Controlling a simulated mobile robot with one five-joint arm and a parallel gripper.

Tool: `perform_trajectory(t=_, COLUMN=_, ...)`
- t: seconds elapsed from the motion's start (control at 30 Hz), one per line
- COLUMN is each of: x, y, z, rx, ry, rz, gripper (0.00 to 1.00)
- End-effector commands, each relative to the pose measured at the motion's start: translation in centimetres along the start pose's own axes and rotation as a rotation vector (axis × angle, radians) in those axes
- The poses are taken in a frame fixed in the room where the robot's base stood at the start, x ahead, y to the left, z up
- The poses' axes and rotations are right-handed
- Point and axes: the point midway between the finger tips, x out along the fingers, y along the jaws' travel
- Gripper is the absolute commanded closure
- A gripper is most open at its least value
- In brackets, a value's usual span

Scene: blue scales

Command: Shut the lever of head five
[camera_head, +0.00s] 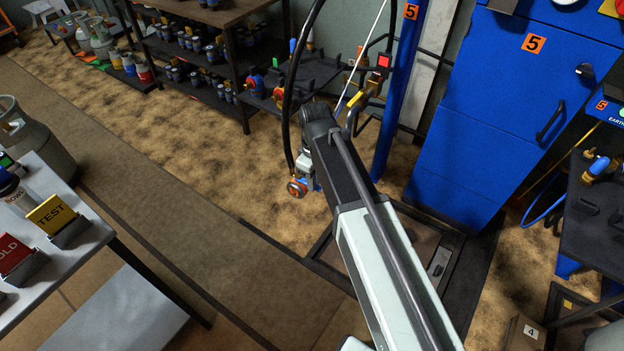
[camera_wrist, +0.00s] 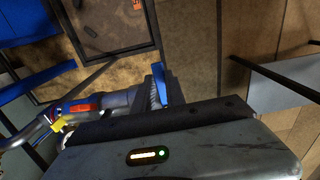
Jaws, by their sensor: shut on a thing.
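My gripper (camera_head: 310,172) is at the end of my arm in the middle of the head view, shut on a filling head (camera_head: 297,187) with an orange-red round end. A black hose comes down to it from above. In the wrist view the filling head (camera_wrist: 110,103) is a grey body with an orange-red strip (camera_wrist: 83,108) and a yellow part (camera_wrist: 57,129). A blue flat piece (camera_wrist: 161,83) stands up at the jaws. The jaws hide part of the head. I cannot tell which piece is the lever or how it stands.
A blue post (camera_head: 395,110) and a blue cabinet (camera_head: 500,110), both marked 5, stand behind and to the right. A dark-framed floor platform (camera_head: 330,262) lies below. A rack (camera_head: 205,75) of small canisters stands at the back. A table (camera_head: 85,250) with TEST and HOLD signs is at left.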

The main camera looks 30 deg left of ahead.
Motion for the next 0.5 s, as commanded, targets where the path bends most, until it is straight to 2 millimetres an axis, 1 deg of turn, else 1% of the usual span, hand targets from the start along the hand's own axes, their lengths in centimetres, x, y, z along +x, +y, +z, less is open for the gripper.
perform_trajectory(t=0.03, x=0.0, y=0.5, z=0.1, rx=0.005, ry=-0.005, rz=0.015, gripper=1.00)
perform_trajectory(t=0.2, x=0.0, y=0.1, z=-0.3, rx=-0.004, ry=-0.005, rz=0.015, gripper=1.00)
perform_trajectory(t=0.23, x=0.0, y=0.0, z=-0.4, rx=-0.005, ry=-0.005, rz=0.015, gripper=0.81)
perform_trajectory(t=0.27, x=0.0, y=0.0, z=-0.5, rx=-0.006, ry=-0.005, rz=0.015, gripper=0.73)
perform_trajectory(t=0.3, x=0.0, y=-0.1, z=-0.5, rx=-0.008, ry=-0.005, rz=0.014, gripper=0.62)
perform_trajectory(t=0.5, x=0.0, y=-0.6, z=-0.8, rx=-0.014, ry=-0.005, rz=0.010, gripper=0.62)
